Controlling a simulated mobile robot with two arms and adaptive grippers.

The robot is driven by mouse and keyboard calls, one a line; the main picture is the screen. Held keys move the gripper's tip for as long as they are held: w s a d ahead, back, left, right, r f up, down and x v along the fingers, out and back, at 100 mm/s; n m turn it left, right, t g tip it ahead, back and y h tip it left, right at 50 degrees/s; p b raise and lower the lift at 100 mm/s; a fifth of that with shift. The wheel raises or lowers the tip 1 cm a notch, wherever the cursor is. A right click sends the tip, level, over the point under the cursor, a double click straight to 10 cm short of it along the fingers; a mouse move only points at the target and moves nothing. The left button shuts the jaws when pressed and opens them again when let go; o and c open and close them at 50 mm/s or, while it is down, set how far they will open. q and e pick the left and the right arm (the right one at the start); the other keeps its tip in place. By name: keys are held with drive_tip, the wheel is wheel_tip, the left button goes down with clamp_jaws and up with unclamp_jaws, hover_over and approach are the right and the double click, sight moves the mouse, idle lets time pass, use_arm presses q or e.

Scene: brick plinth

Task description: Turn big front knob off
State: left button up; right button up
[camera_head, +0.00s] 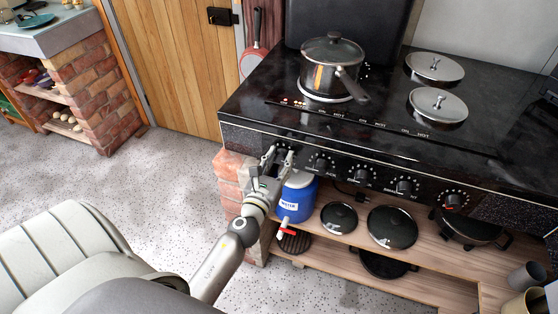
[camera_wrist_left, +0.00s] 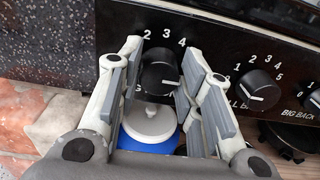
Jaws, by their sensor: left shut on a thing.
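The black stove front carries a row of round black knobs with white numbers. My left gripper (camera_head: 278,160) is at the leftmost knob (camera_wrist_left: 160,77), with its fingers on either side of it, shut on it. In the wrist view, numbers 2, 3 and 4 show above this knob; the label below it is mostly hidden by the fingers, so I cannot read its name. The second knob (camera_wrist_left: 258,88) has a white pointer line and is clear of the fingers. My right gripper is not in view.
A steel pot with a glass lid (camera_head: 332,70) stands on the cooktop, its handle towards the front. Small red lights (camera_head: 291,101) glow near it. A blue canister (camera_head: 297,197) stands under the gripper on a wooden shelf (camera_head: 430,283) with pans.

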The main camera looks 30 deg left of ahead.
use_arm(q)
drive_tip(key=shift+c, duration=0.6)
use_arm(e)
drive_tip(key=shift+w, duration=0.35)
